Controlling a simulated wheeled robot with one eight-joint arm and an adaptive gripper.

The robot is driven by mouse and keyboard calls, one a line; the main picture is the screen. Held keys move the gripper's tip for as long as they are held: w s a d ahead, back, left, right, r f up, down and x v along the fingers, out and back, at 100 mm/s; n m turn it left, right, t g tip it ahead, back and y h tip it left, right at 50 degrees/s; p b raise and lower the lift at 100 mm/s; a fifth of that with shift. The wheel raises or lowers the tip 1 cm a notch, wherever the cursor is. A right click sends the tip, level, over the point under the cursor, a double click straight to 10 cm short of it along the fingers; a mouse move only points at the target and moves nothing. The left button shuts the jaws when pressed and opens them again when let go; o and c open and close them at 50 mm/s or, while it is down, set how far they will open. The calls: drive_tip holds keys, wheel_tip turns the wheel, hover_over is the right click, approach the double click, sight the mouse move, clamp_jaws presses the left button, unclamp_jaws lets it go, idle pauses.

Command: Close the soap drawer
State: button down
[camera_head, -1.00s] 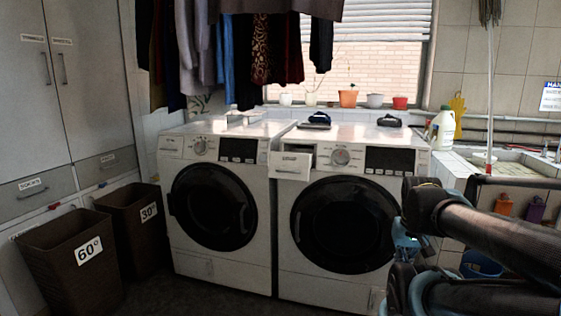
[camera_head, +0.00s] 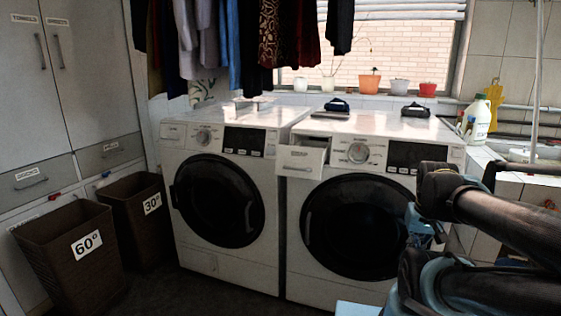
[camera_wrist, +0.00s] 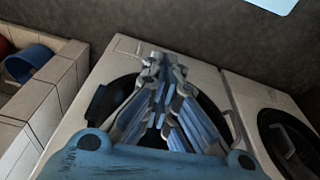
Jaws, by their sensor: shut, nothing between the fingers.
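The soap drawer (camera_head: 302,160) is a white box at the upper left of the right washing machine (camera_head: 410,154). It stands pulled out from the machine's front, with its open top showing. My gripper (camera_wrist: 160,62) is shut and empty in the wrist view, its blue and grey fingers in front of a washing machine's dark round door. I cannot make out the drawer in the wrist view. In the head view my arm is at the lower right, in front of the right machine and to the right of the drawer. The fingertips are not clear there.
A left washing machine (camera_head: 226,262) stands beside the right one. Brown baskets marked 60° (camera_head: 72,268) and 30° (camera_head: 130,220) stand to the left. Clothes (camera_head: 235,45) hang above. A tiled sink is at the right. Dark floor lies before the machines.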

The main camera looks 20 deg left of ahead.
sight(279, 159)
drive_tip(key=w+a+r+n, duration=0.6)
drive_tip(key=a+r+n, duration=0.2)
drive_tip(key=r+n, duration=0.1)
drive_tip(key=w+a+r+n, duration=0.6)
drive_tip(key=a+r+n, duration=0.8)
drive_tip(key=a+n, duration=0.3)
drive_tip(key=a, duration=0.6)
drive_tip(key=a+r+n, duration=0.4)
drive_tip(key=a+n, duration=0.5)
drive_tip(key=a, duration=0.5)
drive_tip(key=shift+t, duration=0.3)
drive_tip(key=x, duration=0.3)
drive_tip(key=w+x, duration=0.1)
drive_tip(key=x, duration=0.3)
drive_tip(key=w+x, duration=0.1)
drive_tip(key=x, duration=0.2)
drive_tip(key=shift+d+f, duration=0.1)
drive_tip(key=shift+d, duration=0.25)
drive_tip(key=shift+w+d+f, duration=0.1)
drive_tip(key=shift+w+f, duration=0.2)
drive_tip(key=shift+w, duration=0.6)
